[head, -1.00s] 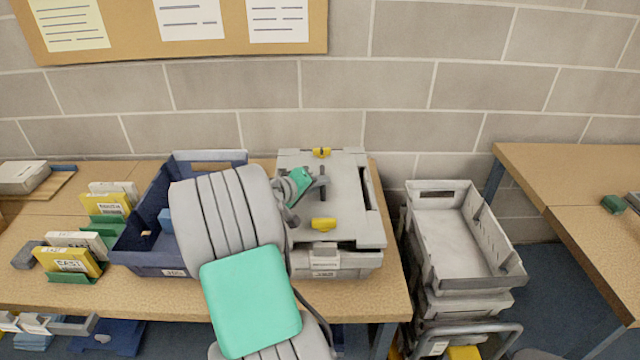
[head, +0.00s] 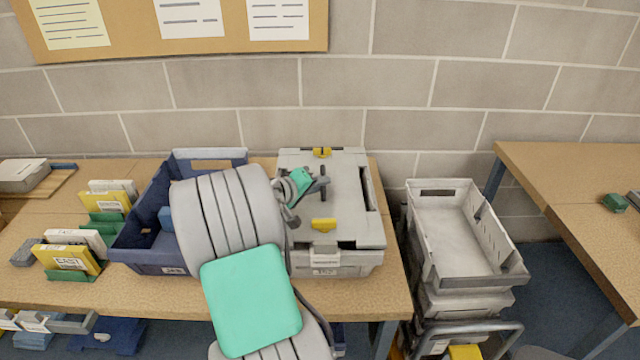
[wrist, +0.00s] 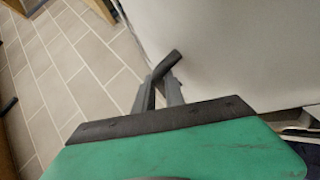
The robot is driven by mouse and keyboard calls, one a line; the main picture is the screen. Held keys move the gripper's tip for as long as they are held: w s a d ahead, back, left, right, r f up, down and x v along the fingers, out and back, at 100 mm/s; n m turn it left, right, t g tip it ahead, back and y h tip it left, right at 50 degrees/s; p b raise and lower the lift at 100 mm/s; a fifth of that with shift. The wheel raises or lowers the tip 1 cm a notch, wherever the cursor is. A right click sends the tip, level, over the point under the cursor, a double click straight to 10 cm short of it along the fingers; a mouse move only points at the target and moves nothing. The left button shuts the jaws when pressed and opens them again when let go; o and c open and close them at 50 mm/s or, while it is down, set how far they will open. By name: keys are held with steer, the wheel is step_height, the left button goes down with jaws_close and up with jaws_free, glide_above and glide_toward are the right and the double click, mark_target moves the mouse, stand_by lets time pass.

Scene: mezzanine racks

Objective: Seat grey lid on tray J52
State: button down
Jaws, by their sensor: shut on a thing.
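The grey lid (head: 347,205) lies over a grey tray (head: 350,262) on the bench, with yellow clips at its back and front. A dark slot shows along the lid's right side and a small dark gap near its front right, so I cannot tell whether it sits flush. The tray's front label is too small to read surely. My gripper (head: 318,184) is shut on the lid's dark upright handle. In the wrist view, my gripper's fingers (wrist: 161,92) close around the handle (wrist: 167,65) beside the pale lid face (wrist: 230,50). My arm hides the lid's left front.
A blue bin (head: 150,235) stands close left of the tray, partly behind my arm. Yellow and white card holders (head: 75,255) stand further left. Stacked grey trays (head: 455,240) stand right of the bench. The block wall is close behind; another table (head: 575,170) is at right.

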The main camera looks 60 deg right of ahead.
steer(key=c, duration=1.7)
jaws_free()
steer(key=shift+f, duration=0.1)
steer(key=shift+a, duration=0.1)
steer(key=shift+p+v, duration=0.65)
steer(key=shift+v, duration=1.3)
steer(key=shift+p+v, duration=1)
steer(key=shift+v, duration=2.45)
